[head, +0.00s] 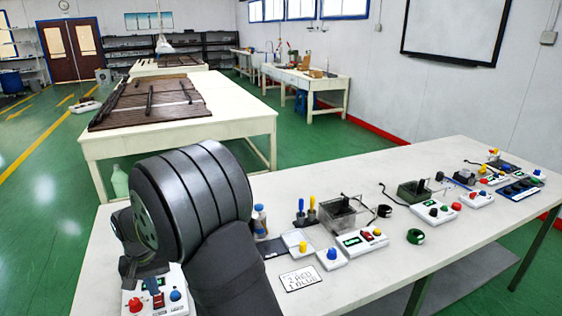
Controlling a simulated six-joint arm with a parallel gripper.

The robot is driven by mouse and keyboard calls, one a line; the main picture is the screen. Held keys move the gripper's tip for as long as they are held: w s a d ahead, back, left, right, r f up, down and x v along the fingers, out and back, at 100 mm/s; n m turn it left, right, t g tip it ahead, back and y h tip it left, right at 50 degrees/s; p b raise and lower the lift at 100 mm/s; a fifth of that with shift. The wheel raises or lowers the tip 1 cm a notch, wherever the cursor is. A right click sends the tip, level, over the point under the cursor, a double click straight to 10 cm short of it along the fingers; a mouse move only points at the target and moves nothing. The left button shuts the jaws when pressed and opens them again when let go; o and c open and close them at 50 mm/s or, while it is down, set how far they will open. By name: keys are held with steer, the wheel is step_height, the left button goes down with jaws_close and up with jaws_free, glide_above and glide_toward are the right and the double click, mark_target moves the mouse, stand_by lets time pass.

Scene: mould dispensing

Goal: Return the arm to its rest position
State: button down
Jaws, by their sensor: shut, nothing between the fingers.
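My arm's thick black end section fills the lower left of the head view, above the near left end of the white workbench (355,272). My gripper (145,272) is partly seen below it, small and dark, over a white control box (182,308). It is shut and holds nothing that I can see. Much of it is hidden by the arm's own bulk.
Along the bench stand a small bottle (260,222), a grey open box (340,220), a white box with red switches (361,243), a blue-knobbed box (331,257) and a label card (300,279). A green bottle (120,182) is behind the arm.

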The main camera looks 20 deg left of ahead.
step_height(320, 180, down, 4)
steer(key=shift+r, duration=0.3)
steer(key=shift+r, duration=4)
step_height(320, 180, up, 9)
steer(key=t, duration=0.3)
glide_above(158, 302)
steer(key=s+a, duration=0.1)
steer(key=s, duration=0.3)
steer(key=shift+x, duration=2.3)
